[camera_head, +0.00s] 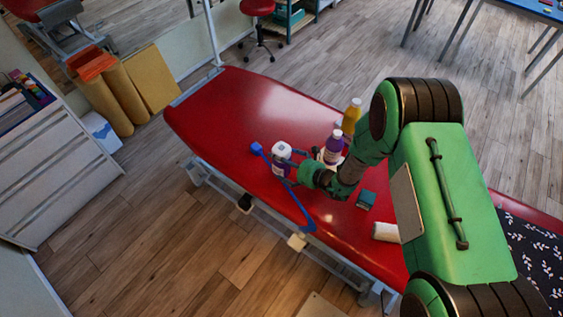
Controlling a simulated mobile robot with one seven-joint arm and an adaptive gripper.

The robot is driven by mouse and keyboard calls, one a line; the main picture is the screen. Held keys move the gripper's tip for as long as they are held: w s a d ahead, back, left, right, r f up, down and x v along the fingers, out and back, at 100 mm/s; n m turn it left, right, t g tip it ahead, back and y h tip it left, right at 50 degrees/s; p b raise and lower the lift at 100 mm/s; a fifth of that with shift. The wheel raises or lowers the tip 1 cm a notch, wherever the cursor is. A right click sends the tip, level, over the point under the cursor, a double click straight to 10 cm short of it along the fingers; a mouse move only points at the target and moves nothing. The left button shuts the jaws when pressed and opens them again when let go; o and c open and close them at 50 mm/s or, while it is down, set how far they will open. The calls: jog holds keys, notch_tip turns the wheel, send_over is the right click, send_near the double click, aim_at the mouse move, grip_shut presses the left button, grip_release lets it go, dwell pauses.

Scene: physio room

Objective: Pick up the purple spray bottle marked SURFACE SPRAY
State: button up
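A purple bottle (332,149) with a white cap and a pale label stands on the red treatment table, just behind my wrist. A second bottle (281,152), with a large white top and a purple lower part, stands to its left, directly in front of my gripper. The lettering on both is too small to read, so I cannot tell which is marked SURFACE SPRAY. My gripper (291,168) reaches left, low over the table, and is at or very close to the white-topped bottle. Its fingers are small and partly hidden, and I cannot tell whether they touch or hold it.
The red table (255,100) has free room at its far left end. A yellow bottle (351,115) stands behind the purple one. A thin blue object (300,212) lies beside my gripper. A dark teal box (366,199) and a white roll (386,231) lie nearer the right.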

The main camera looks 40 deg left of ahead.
aim_at(279, 154)
jog(key=shift+x, duration=1)
jog(key=shift+d, duration=0.1)
jog(key=c, duration=1.6)
jog(key=shift+c, duration=0.5)
jog(key=shift+r, duration=0.15)
jog(key=shift+r, duration=0.4)
notch_tip(279, 154, up, 3)
jog(key=shift+f, duration=0.1)
jog(key=s+d+r+p, duration=0.1)
jog(key=s+d, duration=0.9)
jog(key=d, duration=0.2)
